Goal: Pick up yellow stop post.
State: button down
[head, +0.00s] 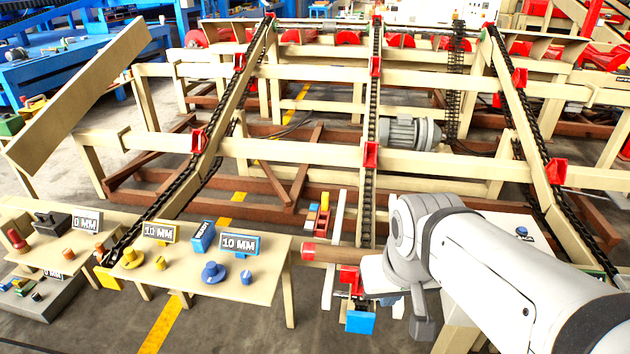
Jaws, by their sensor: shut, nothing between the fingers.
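Two yellow pieces stand on the low beige table at the left: a wider one with a flanged base and an upright top (131,259), and a small short peg (160,263) to its right. I cannot tell for sure which is the yellow stop post. Both stand free, with nothing holding them. My gripper (421,325) hangs at the end of my white arm, right of the table and well apart from both pieces. It looks shut and empty, small and partly hidden by my wrist.
Blue pieces (213,273) and signs, one reading "10 MM" (240,244), share the table (200,295). A second table (50,255) with orange and red pieces stands left. A red-and-blue fixture (360,321) is beside my gripper. Chain conveyors (371,150) stand behind.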

aim_at(325, 196)
jog(key=z, duration=0.1)
jog(key=i, duration=0.95)
jog(key=z, duration=1.65)
jog(key=k, duration=0.9)
jog(key=u, duration=1.65)
jog(key=i, duration=0.8)
jog(key=z, duration=0.05)
